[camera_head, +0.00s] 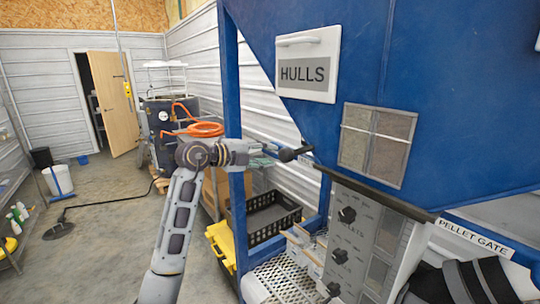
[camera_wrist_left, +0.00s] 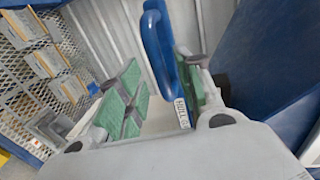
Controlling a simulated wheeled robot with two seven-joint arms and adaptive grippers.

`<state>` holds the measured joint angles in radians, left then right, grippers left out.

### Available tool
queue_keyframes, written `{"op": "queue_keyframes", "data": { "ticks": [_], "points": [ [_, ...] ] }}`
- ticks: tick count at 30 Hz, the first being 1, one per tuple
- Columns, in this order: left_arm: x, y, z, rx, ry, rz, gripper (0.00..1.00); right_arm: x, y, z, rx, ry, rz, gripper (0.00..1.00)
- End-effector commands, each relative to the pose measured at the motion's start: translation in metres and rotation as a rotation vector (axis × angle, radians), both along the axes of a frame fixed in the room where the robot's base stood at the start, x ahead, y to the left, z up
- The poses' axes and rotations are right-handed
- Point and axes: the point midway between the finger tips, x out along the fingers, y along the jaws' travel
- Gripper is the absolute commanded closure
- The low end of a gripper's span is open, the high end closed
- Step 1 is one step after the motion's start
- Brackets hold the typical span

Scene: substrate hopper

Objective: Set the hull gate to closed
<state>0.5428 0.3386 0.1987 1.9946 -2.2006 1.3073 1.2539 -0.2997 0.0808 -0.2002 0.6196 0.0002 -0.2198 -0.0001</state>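The hull gate shows in the left wrist view as a blue loop-shaped handle (camera_wrist_left: 158,42) with a white label (camera_wrist_left: 181,113) reading "HULL G", partly cut off. My left gripper (camera_wrist_left: 158,95) is open, with green pads on both fingers. The blue handle reaches in between the fingers, close to the right finger; I cannot tell whether they touch. In the head view my left gripper (camera_head: 268,153) is at the blue frame, below the HULLS sign (camera_head: 305,73). The gate handle is not clear there.
The blue hopper (camera_head: 440,90) fills the upper right, with a grey control panel (camera_head: 352,235) and a PELLET GATE label (camera_head: 475,238) below. A black crate (camera_head: 268,222) and a yellow container (camera_head: 220,240) stand low behind the frame. The floor at left is mostly open.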

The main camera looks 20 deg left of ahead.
Motion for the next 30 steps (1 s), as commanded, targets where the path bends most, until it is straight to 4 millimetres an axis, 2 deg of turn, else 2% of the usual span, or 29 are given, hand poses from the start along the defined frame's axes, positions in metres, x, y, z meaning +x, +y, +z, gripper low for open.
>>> {"op": "queue_keyframes", "data": {
  "ticks": [12,18,24,30],
  "points": [
    [-0.053,0.03,0.012,0.002,0.001,0.001,0.65,0.0,0.001,0.0,0.001,0.0,0.0,0.65],
    [-0.072,0.042,0.017,0.001,0.001,0.0,0.65,0.0,0.001,0.0,0.001,0.0,0.0,0.65],
    [-0.081,0.046,0.019,0.001,0.001,-0.002,0.65,0.0,0.001,0.0,0.001,0.0,0.0,0.65],
    [-0.082,0.046,0.019,0.0,0.001,-0.002,0.65,0.0,0.001,0.0,0.001,0.0,0.0,0.65]
  ]
}}
